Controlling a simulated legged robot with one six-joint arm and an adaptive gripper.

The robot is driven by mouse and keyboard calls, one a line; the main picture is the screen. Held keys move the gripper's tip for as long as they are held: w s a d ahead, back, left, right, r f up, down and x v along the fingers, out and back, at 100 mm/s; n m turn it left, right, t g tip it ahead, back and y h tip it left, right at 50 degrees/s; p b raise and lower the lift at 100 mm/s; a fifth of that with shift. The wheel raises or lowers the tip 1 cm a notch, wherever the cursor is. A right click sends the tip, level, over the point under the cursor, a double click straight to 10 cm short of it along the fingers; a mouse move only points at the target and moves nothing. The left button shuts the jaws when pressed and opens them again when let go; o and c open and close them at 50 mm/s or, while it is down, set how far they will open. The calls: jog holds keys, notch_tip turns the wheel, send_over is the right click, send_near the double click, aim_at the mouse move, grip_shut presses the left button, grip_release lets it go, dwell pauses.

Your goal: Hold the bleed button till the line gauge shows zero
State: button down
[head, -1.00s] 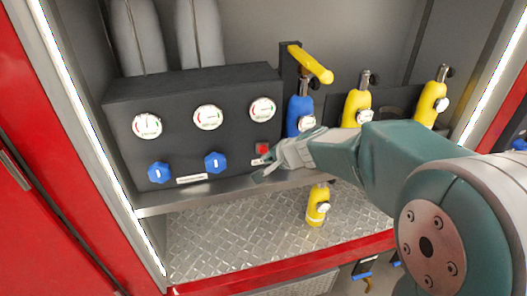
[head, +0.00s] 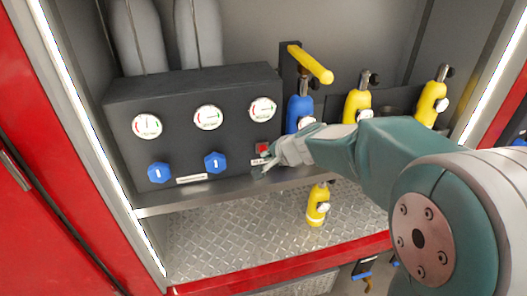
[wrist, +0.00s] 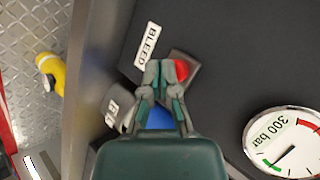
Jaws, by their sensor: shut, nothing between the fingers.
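The red bleed button (head: 263,148) sits at the lower right of the dark panel (head: 240,88). In the wrist view the button (wrist: 181,70) is just right of my fingertips, near the "BLEED" label (wrist: 147,45). My gripper (wrist: 160,72) is shut and empty, its tips beside the button; I cannot tell whether they touch it. The panel has a left gauge (head: 147,125), a middle gauge (head: 208,117) and a right gauge (head: 262,109). Their names and exact readings are not legible in the head view.
Two blue knobs, left (head: 159,173) and right (head: 215,162), sit below the gauges. The wrist view shows a gauge marked "300 bar" (wrist: 285,145). A blue bottle (head: 298,112) and yellow bottles stand right of the panel. Another yellow bottle (head: 317,205) stands on the lower shelf.

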jog(key=shift+w+a, duration=0.1)
jog(key=shift+w, duration=0.25)
dwell(0.4)
jog(key=shift+s, duration=0.1)
dwell(1.5)
jog(key=shift+s+d, duration=0.25)
jog(key=shift+s, duration=0.5)
jog(key=shift+s+d, duration=0.25)
jog(key=shift+s, duration=0.55)
jog(key=shift+s+d, duration=0.2)
jog(key=shift+s, duration=0.65)
jog(key=shift+s+d, duration=0.25)
jog(key=shift+s, duration=0.55)
